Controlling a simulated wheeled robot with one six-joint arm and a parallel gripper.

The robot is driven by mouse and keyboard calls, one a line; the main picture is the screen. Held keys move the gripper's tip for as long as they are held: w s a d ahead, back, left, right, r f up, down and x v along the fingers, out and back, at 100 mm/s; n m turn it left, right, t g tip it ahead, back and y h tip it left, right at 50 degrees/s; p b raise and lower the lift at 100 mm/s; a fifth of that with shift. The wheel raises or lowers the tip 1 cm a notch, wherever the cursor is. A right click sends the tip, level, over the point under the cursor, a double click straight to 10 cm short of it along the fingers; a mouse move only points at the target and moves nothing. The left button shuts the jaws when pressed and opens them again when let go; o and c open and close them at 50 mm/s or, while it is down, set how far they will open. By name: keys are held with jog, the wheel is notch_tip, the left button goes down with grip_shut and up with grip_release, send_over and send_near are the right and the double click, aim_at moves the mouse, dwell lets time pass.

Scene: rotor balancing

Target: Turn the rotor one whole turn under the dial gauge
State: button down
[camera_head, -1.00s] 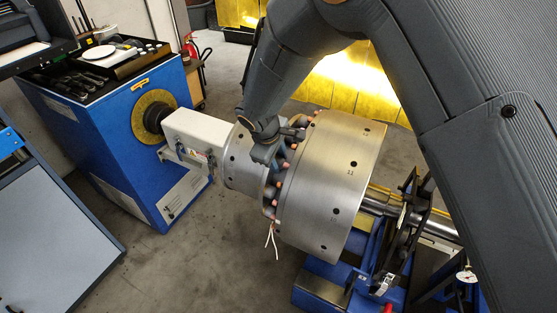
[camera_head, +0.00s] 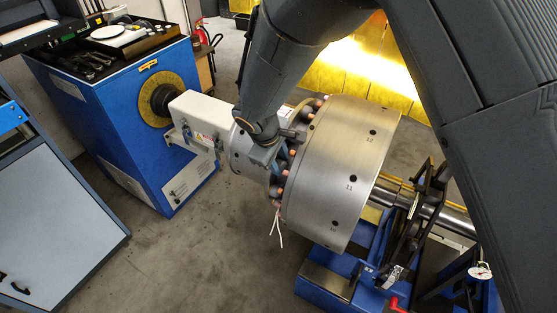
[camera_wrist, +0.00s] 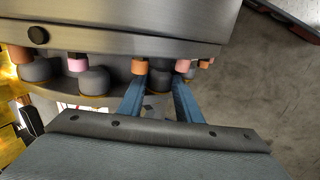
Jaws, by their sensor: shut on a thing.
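The rotor (camera_head: 342,165) is a large silver drum with dark holes and small labels around its rim, lying on a horizontal shaft. A ring of dark studs with orange and pink ends runs along its left face. My gripper (camera_head: 279,150) reaches down to this ring from above. In the wrist view my gripper's blue fingers (camera_wrist: 160,92) stand on either side of one dark stud (camera_wrist: 159,77) and are shut on it. The dial gauge (camera_head: 481,271) is a small white round face at the lower right, apart from my gripper. Its reading is too small to tell.
A blue drive cabinet (camera_head: 118,128) with tools on top stands at the left, joined to the rotor by a white coupling housing (camera_head: 203,115). A blue support stand (camera_head: 325,283) is below the shaft. Grey floor (camera_head: 195,260) is clear at the front. My arm covers the upper right.

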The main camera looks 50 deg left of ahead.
jog(key=c, duration=1.4)
grip_release()
jog(key=shift+w+a+r, duration=0.3)
jog(key=shift+w+r, duration=0.25)
jog(key=shift+w, duration=0.1)
jog(key=shift+o, duration=0.5)
jog(key=shift+w+f, duration=0.1)
jog(key=shift+w, duration=0.05)
jog(key=shift+d+f, duration=0.1)
jog(key=shift+s+f, duration=0.25)
jog(key=shift+s, duration=0.2)
jog(key=shift+s, duration=0.1)
jog(key=shift+r, duration=0.55)
jog(key=b+v, duration=0.2)
jog(key=v, duration=0.5)
jog(key=shift+f, duration=0.1)
